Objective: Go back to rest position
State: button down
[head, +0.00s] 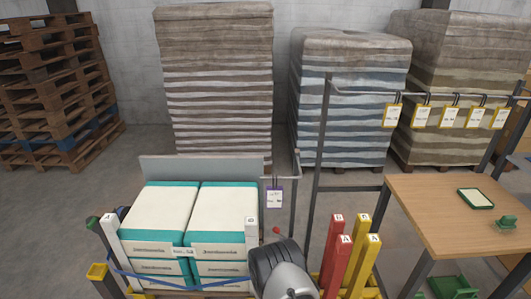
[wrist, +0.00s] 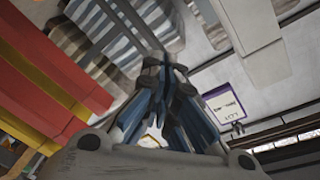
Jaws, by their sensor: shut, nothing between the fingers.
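My gripper (wrist: 165,90) shows in the wrist view with its blue-grey fingers together and nothing between them. In the head view only a dark rounded part of my arm shows at the bottom middle; the fingers cannot be made out there. The arm stands between the stacked sacks (head: 160,210) on the left and the red posts (head: 331,250) on the right. In the wrist view a purple-edged tag (wrist: 226,108) hangs to the right of the fingers.
A purple-edged tag also hangs in the head view (head: 274,198). Yellow posts (head: 366,250) stand beside the red ones. A rail with several yellow tags (head: 421,116) runs behind. A wooden table (head: 440,210) stands at right. Wrapped stacks (head: 215,80) and pallets (head: 50,90) stand at the back.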

jog(key=w+r+g, duration=0.1)
jog(key=w+r, duration=0.1)
jog(key=r, duration=0.2)
jog(key=w+r+n+g+y, duration=0.1)
jog(key=w+r, duration=0.1)
jog(key=r, duration=0.3)
jog(key=w+r, duration=0.1)
jog(key=r, duration=0.4)
jog(key=shift+w+a+r+n+g+y, duration=0.25)
jog(key=shift+w+a+n+g+y, duration=0.1)
jog(key=shift+w+n+g+y, duration=0.05)
jog(key=s+d+r+n+g+y, duration=0.1)
jog(key=s+d+r+n+g, duration=0.15)
jog(key=s+r, duration=0.65)
jog(key=s+d+r+n+g+y, duration=0.1)
jog(key=s+r+n+g, duration=0.2)
jog(key=s+r, duration=0.55)
jog(key=s+d+r+n+g, duration=0.1)
jog(key=s+d, duration=0.1)
jog(key=s, duration=0.7)
jog(key=s+d+r+n+g, duration=0.2)
jog(key=s, duration=0.8)
jog(key=s+d+r+n+g+h, duration=0.1)
jog(key=s+d, duration=0.1)
jog(key=s, duration=0.7)
jog(key=shift+s+d+r+g, duration=0.2)
jog(key=shift+s+r+g, duration=0.05)
jog(key=shift+g, duration=0.1)
